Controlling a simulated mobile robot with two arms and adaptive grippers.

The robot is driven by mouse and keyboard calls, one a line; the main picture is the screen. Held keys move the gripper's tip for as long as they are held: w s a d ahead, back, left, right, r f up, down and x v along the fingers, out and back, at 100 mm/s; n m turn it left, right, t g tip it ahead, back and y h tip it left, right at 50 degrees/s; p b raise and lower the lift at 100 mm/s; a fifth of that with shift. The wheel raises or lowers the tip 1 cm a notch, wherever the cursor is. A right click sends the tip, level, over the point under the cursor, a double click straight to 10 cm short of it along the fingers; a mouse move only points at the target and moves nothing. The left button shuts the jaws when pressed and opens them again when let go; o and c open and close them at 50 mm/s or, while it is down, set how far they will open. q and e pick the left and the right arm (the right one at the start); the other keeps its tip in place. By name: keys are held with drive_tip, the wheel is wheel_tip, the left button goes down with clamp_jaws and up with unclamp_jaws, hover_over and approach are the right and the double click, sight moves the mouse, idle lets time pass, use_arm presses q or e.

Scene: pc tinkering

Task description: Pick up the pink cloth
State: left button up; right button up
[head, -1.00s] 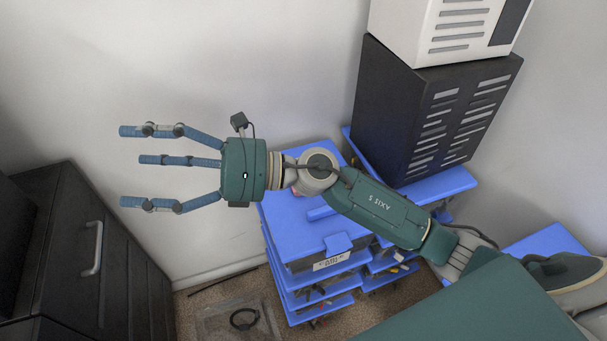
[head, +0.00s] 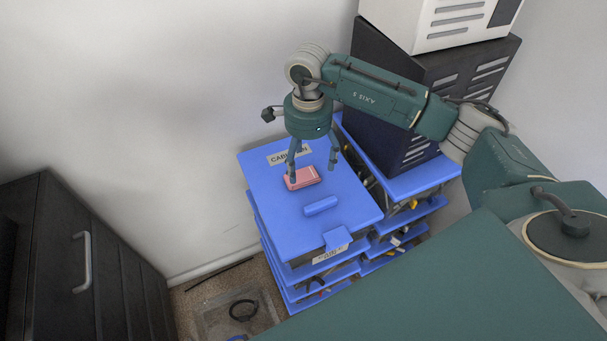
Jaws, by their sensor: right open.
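The pink cloth (head: 306,178) is a small folded rectangle. It lies on the blue top of a shelved cart (head: 275,213), behind a blue handle-like block (head: 321,206). My right gripper (head: 312,172) points down over the cloth with its fingers spread open. One finger is at the cloth's left edge and another is beyond its right side. I cannot tell whether any finger touches the cloth. My left gripper is not in view.
A black case (head: 388,140) with a white box (head: 440,22) on it stands right of the cloth. A dark drawer cabinet (head: 95,270) is at the left. The wall is close behind the cart.

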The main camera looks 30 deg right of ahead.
sight(308, 177)
wheel_tip(308, 177, down, 5)
drive_tip(key=shift+r+p, duration=0.1)
drive_tip(key=shift+p, duration=0.85)
drive_tip(key=shift+f, duration=0.45)
drive_tip(key=shift+c, duration=0.3)
drive_tip(key=c, duration=1.1)
